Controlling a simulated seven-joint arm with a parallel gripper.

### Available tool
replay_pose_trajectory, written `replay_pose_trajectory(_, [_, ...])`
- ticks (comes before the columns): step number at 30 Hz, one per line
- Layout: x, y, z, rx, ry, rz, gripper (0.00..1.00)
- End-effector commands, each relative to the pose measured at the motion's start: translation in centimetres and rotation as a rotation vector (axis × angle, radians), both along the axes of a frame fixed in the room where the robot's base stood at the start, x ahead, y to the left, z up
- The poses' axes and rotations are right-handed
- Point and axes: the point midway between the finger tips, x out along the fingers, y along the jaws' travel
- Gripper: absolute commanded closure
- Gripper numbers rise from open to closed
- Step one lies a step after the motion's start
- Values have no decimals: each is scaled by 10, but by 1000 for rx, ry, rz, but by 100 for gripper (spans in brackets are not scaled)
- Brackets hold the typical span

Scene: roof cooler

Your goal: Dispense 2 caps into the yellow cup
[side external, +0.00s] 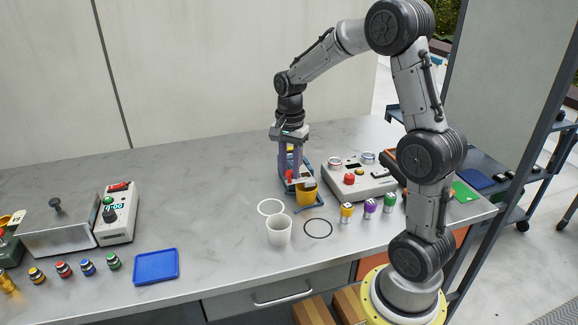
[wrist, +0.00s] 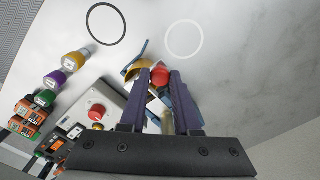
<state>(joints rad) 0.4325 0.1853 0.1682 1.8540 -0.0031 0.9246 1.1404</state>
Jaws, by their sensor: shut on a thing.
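The yellow cup (side external: 307,198) stands upright at the foot of a blue dispenser (side external: 309,170), with a white part just above its rim. In the wrist view the yellow cup (wrist: 132,72) is partly hidden behind my left finger. My gripper (side external: 291,178) points down at the dispenser. In the wrist view its purple fingers (wrist: 169,75) are close together beside a round red part (wrist: 160,76) of the dispenser. My gripper is shut on this red part, as far as I can see. The inside of the cup and any caps are hidden.
Yellow, purple (side external: 369,208) and green jars stand right, before a control box (side external: 349,190) with a red button. A blue tray (side external: 156,267) lies left. The middle-left table is clear.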

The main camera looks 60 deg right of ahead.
Motion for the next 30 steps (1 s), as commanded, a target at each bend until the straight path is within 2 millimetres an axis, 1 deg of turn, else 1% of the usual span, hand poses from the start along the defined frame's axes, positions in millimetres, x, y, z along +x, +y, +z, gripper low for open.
replay_pose_trajectory(1, [-3, 4, 1, 10, 10, 1, 66])
replay_pose_trajectory(5, [-3, 3, 1, 9, 9, 1, 43])
replay_pose_trajectory(6, [-3, 3, 1, 8, 9, 1, 40])
replay_pose_trajectory(14, [-2, 2, 0, 7, 8, 0, 40])
replay_pose_trajectory(17, [-2, 2, 4, 6, 7, 0, 40])
replay_pose_trajectory(20, [-1, 2, 15, 5, 4, 0, 40])
replay_pose_trajectory(23, [-1, 2, 33, 5, 3, 0, 40])
replay_pose_trajectory(30, [-1, 2, 86, 5, 3, 1, 40])
